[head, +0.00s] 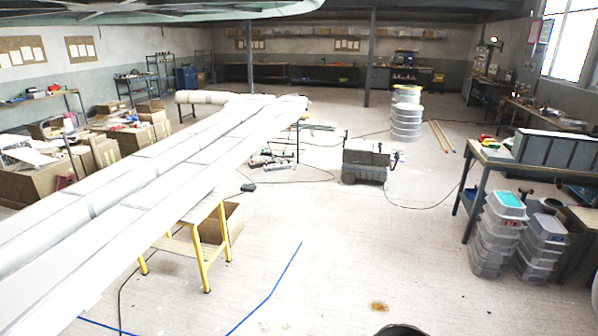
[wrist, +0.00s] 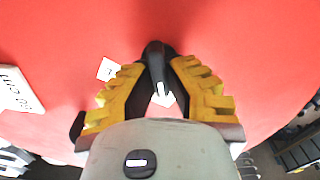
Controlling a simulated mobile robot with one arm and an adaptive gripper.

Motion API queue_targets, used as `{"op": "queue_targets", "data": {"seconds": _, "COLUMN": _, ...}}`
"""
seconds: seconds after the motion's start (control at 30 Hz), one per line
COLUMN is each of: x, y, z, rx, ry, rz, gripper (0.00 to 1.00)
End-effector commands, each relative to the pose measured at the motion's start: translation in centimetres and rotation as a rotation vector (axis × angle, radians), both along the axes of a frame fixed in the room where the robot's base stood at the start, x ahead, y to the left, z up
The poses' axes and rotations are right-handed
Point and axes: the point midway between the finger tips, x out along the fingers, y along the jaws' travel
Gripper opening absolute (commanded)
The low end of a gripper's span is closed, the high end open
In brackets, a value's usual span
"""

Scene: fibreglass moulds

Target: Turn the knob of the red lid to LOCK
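In the wrist view the red lid (wrist: 60,35) fills most of the picture. A black knob (wrist: 154,60) with a white pointer mark stands on it, between the two yellow ridged fingers of my gripper (wrist: 157,68). The fingertips lie against both sides of the knob, and the gripper looks shut on it. The pointer mark faces down the picture, toward my wrist. A small white label (wrist: 107,70) lies on the lid just left of the knob; its marking is partly hidden by the left finger. The head view shows neither the lid nor my gripper.
A larger white label (wrist: 17,90) with dark print sits at the wrist view's left edge. In the head view, a long white mould (head: 150,165) on yellow trestles fills the left. Stacked bins (head: 490,245) and a workbench (head: 500,160) stand at the right. The middle floor is mostly clear.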

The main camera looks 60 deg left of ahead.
Motion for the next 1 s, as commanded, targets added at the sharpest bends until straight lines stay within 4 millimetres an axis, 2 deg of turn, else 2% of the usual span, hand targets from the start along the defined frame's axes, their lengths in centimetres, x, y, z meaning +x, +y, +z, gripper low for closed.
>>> {"op": "queue_targets", "data": {"seconds": 0.03, "x": -0.01, "y": 0.02, "z": -0.15, "rx": 0.002, "ry": 0.001, "rz": 0.000, "gripper": 0.18}}
{"op": "queue_targets", "data": {"seconds": 0.3, "x": 0.00, "y": 0.01, "z": -0.06, "rx": 0.001, "ry": 0.001, "rz": -0.001, "gripper": 0.44}}
{"op": "queue_targets", "data": {"seconds": 0.67, "x": 0.01, "y": 0.01, "z": 0.00, "rx": 0.001, "ry": 0.001, "rz": -0.043, "gripper": 0.44}}
{"op": "queue_targets", "data": {"seconds": 1.0, "x": -0.05, "y": -0.05, "z": 0.02, "rx": 0.001, "ry": 0.001, "rz": -0.409, "gripper": 0.44}}
